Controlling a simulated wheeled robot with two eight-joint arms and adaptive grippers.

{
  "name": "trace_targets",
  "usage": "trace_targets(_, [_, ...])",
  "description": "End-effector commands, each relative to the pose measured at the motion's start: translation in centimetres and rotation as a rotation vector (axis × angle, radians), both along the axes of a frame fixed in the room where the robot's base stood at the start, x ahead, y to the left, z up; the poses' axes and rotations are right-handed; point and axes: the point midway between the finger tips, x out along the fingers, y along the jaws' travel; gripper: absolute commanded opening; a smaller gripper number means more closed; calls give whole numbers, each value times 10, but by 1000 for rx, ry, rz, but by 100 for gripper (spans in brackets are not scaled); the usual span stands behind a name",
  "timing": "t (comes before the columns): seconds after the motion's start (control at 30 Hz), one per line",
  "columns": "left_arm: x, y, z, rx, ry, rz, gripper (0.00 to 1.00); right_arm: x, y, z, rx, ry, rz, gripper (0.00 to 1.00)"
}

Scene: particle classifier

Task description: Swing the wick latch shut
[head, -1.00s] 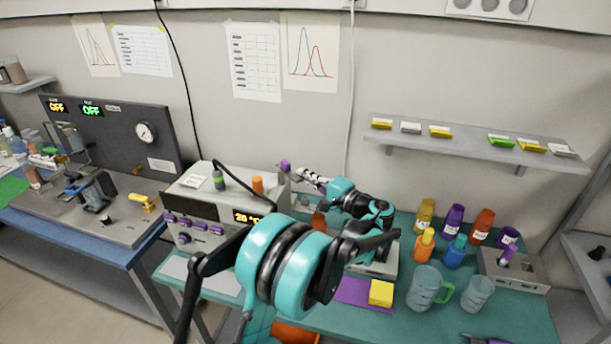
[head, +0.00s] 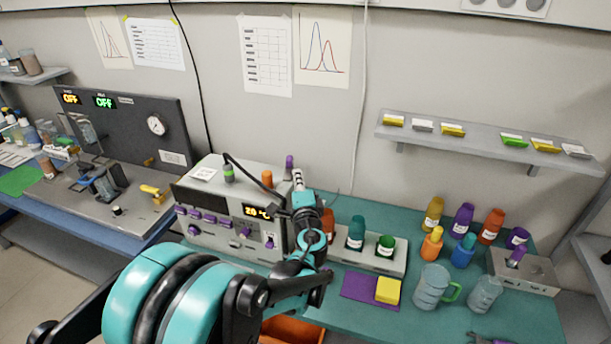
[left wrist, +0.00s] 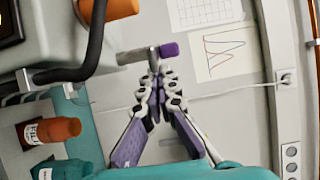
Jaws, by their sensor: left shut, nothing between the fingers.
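I take the wick latch to be the short grey lever with a purple tip (head: 289,162), at the right back of the grey heater box (head: 215,217). In the left wrist view, its grey bar (left wrist: 138,55) lies across the picture, its purple knob to the right. My left gripper (head: 297,178) is shut and empty, its tips just in front of the lever. In the left wrist view the closed fingertips (left wrist: 155,70) meet the bar's lower edge near the knob; I cannot tell whether they touch.
An orange knob (head: 267,179) and a black cable (head: 240,165) are on the box top. A bottle rack (head: 398,264) stands right of my arm. Beakers (head: 432,287) and bottles stand farther right.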

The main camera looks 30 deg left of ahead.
Motion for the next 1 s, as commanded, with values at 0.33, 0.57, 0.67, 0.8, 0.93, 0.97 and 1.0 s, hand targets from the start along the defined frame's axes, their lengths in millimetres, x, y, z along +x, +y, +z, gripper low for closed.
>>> trace_targets(0.33, [-17, 23, 0, 0, 0, -81, 0, 0, 0, 0, 0, 0, 0, 40])
trace_targets(0.57, [-22, 33, 0, 0, 0, -81, 0, 0, 0, -1, 0, 0, 0, 40])
trace_targets(0.67, [-25, 39, 0, 0, 0, -95, 0, 0, 0, -2, 0, 0, 0, 40])
trace_targets(0.8, [-28, 47, 0, 0, 0, -230, 0, 0, 0, -2, 0, 0, 0, 40])
trace_targets(0.93, [-28, 52, 0, 0, 0, -342, 0, 0, 0, -3, 0, 0, 0, 40])
trace_targets(0.97, [-27, 50, 0, 0, 0, -354, 0, 0, 0, -3, 0, 0, 0, 40])
trace_targets(1.0, [-27, 50, 0, 0, 0, -353, 0, 0, 0, -3, 0, 0, 0, 40])
